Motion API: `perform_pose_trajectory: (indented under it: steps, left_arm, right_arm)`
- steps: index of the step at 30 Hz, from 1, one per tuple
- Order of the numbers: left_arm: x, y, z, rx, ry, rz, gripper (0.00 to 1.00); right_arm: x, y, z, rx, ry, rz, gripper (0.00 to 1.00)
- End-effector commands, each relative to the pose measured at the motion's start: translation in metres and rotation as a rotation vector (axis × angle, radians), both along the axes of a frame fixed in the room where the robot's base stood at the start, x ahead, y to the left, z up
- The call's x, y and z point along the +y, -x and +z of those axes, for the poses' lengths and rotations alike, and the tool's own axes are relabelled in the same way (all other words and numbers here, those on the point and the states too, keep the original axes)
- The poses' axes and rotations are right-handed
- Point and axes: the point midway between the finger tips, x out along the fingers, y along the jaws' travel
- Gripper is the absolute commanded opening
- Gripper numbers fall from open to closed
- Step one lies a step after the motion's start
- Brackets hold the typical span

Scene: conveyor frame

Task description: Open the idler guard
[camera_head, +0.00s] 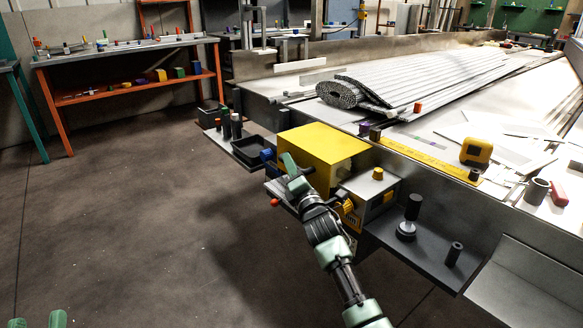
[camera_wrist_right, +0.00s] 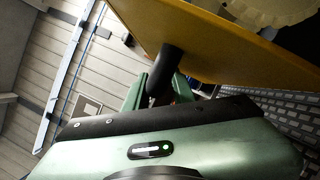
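The idler guard is a yellow box-shaped cover (camera_head: 322,147) on the near side of the conveyor frame. In the right wrist view its yellow panel (camera_wrist_right: 215,52) crosses the top, and a black handle (camera_wrist_right: 168,68) sticks out from it. My right gripper (camera_head: 290,170) is at the guard's near left side. In the wrist view its green fingers (camera_wrist_right: 162,95) lie on either side of the handle and appear closed on it. A cream toothed wheel (camera_wrist_right: 265,8) shows beyond the panel edge. Only the two separated green fingertips of my left gripper (camera_head: 38,320) show, at the bottom left, empty.
A dark ledge (camera_head: 425,246) holds a black upright knob (camera_head: 411,210). A black tray (camera_head: 252,151) is left of the guard. A yellow tape measure (camera_head: 476,151) lies on the conveyor. The floor at left is clear.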

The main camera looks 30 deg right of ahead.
Motion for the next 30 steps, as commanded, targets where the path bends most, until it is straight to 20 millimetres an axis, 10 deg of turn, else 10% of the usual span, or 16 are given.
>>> perform_pose_trajectory:
  steps: [5,9,30]
  left_arm:
    - [-0.0001,0.0,0.0002,-0.001,0.0,0.0,0.36]
    - [-0.0001,-0.0001,0.0,0.0,0.0,0.0,0.36]
    - [-0.0003,-0.0003,-0.0004,0.002,-0.001,0.0,0.36]
  right_arm:
    - [0.0,-0.0001,0.0,0.0,0.0,0.0,0.25]
    - [-0.0001,0.0,0.0001,0.0,0.0,0.0,0.0]
    - [-0.0001,0.0003,-0.0006,0.001,0.0,-0.001,0.0]
